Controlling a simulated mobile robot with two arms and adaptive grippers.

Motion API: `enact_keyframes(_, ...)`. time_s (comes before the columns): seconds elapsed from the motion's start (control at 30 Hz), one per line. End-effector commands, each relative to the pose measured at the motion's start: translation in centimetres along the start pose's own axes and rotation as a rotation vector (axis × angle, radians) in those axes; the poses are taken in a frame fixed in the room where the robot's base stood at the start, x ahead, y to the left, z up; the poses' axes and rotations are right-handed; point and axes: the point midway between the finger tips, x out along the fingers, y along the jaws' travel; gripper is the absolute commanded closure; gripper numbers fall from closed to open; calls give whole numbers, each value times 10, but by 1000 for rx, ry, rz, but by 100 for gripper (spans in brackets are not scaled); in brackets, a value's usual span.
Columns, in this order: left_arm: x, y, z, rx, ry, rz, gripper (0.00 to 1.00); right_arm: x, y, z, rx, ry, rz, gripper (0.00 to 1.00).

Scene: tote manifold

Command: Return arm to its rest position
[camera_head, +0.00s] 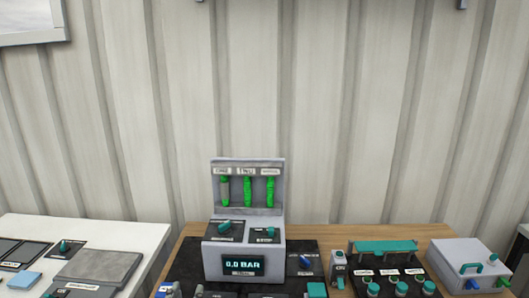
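Neither of my grippers and no part of my arms shows in the head view. What they hold, if anything, cannot be seen. A grey manifold unit (221,255) stands on the wooden table in the lower middle. It has several upright green indicators (247,191), teal knobs (223,227) and a display (243,265) reading "0.0 BAR".
A panel with teal knobs and a teal bar (385,246) lies right of the manifold. A grey box (460,254) with a teal handle stands farther right. A white table (140,234) with a grey plate (98,268) is at left. A corrugated wall (290,100) rises behind.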

Motion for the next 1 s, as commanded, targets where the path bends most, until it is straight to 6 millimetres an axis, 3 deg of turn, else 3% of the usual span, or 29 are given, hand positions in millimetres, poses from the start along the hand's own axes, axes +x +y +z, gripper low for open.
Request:
enact_keyframes(0.03, -12, -9, 32, -9, -120, -25, 68, 0, 0, 0, 0, 0, 0, 60)
enact_keyframes(0.1, -33, -18, 75, -9, -292, -44, 68, 0, 0, 0, 0, 0, 0, 60)
enact_keyframes(0.2, -72, -23, 129, -4, -523, -39, 68, 0, 0, 0, 0, 0, 0, 60)
enact_keyframes(0.3, -112, -23, 169, 7, -717, -8, 68, 0, 0, 0, 0, 0, 0, 60)
enact_keyframes(0.4, -152, -20, 197, 17, -878, 38, 68, 0, 0, 0, 0, 0, 0, 60)
enact_keyframes(0.6, -229, -10, 231, 35, -1147, 157, 68, 0, 0, 0, 0, 0, 0, 60)
enact_keyframes(0.87, -205, -1, 299, 41, -1172, 161, 68, 0, 0, 0, 0, -1, 1, 60)
enact_keyframes(1.0, -197, 5, 346, 43, -1191, 165, 68, 0, 0, 0, -1, -1, 1, 60)
